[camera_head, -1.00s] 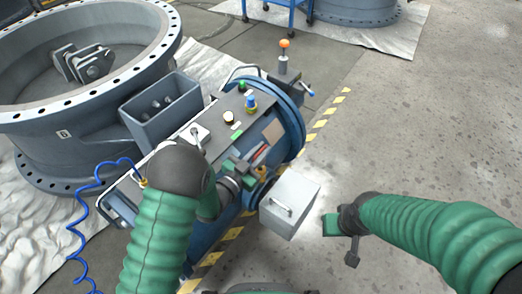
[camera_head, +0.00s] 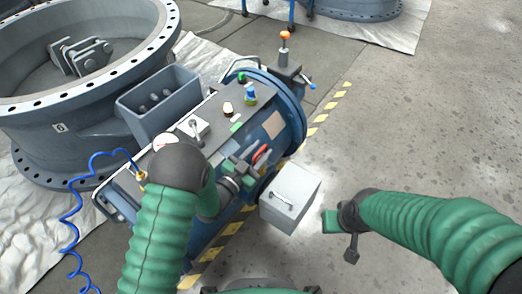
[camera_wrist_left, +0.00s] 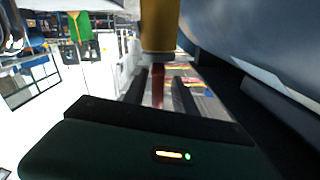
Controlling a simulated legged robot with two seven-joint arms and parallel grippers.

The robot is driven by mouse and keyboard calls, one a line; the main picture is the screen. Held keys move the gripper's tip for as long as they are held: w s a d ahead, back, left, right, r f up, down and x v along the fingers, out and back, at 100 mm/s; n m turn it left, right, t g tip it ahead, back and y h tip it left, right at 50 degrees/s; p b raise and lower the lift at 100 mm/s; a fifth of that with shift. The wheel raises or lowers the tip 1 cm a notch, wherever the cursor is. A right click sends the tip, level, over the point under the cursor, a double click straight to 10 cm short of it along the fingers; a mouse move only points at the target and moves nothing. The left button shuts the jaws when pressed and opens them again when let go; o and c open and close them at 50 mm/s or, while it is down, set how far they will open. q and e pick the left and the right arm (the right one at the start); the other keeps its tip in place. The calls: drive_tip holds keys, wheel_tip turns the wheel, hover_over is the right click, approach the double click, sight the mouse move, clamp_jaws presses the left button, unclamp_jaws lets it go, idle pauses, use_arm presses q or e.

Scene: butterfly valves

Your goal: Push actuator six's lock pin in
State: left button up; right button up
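Actuator six is the blue cylinder-ended unit (camera_head: 275,125) beside the grey valve body (camera_head: 95,120) marked 6. A red part (camera_head: 261,153), seemingly the lock pin, shows on its near side, partly hidden by my left gripper (camera_head: 243,168). In the left wrist view, a red rod (camera_wrist_left: 158,85) extends from a brass-yellow collar (camera_wrist_left: 158,28). The dark fingers of my left gripper (camera_wrist_left: 160,98) stand on both sides of the rod, with gaps visible; the gripper looks open. My right gripper (camera_head: 340,232) is over the floor, right of the grey box; its opening is unclear.
A grey box with a handle (camera_head: 290,193) sits in front of the actuator, between my grippers. A blue coiled hose (camera_head: 72,212) hangs at left. An orange-topped post (camera_head: 286,55) stands at the actuator's far end. The floor at right is clear.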

use_arm(q)
drive_tip(key=shift+s+r, duration=0.1)
drive_tip(key=shift+r, duration=0.05)
drive_tip(key=shift+s+a, duration=0.15)
drive_tip(key=shift+s, duration=0.1)
drive_tip(key=p+v, duration=0.5)
drive_tip(key=v, duration=1.1)
drive_tip(key=shift+f, duration=0.2)
drive_tip(key=shift+f, duration=0.1)
